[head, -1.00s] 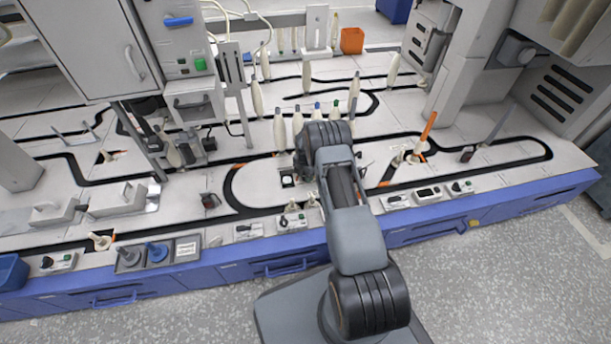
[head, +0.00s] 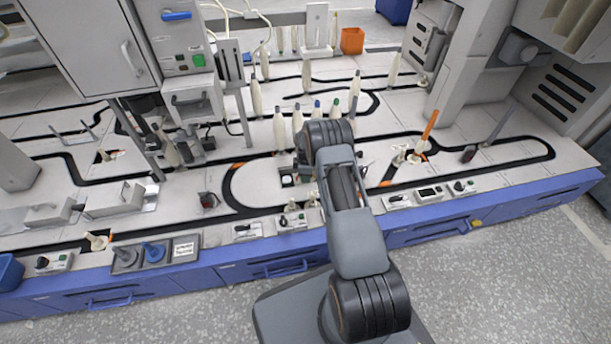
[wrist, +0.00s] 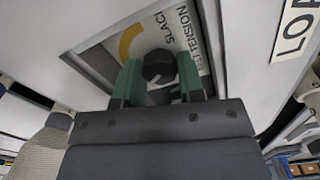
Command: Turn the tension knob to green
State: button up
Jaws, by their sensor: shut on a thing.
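A black round tension knob (wrist: 158,66) sits on a light panel (wrist: 128,62) in the wrist view. The panel carries a yellow arc (wrist: 131,41) and the printed words "SLACK" and "TENSION". My gripper (wrist: 160,76) has its green fingers on either side of the knob and is shut on it. A pale mark shows at the knob's lower edge, but I cannot tell exactly where the pointer aims. No green zone of the dial shows; part of the panel is hidden behind my gripper. In the head view my arm hides the gripper and the knob.
Several pale bobbins (head: 279,130) stand behind my arm on the white table with black tracks. Small control boxes (head: 429,193) line the front edge. A grey cabinet (head: 85,45) rises at the left.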

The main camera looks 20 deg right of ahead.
jog(key=shift+m, duration=1.1)
jog(key=o, duration=0.9)
jog(key=shift+r, duration=0.1)
notch_tip(320, 180, up, 14)
jog(key=p, duration=0.5)
jog(key=shift+f, duration=0.2)
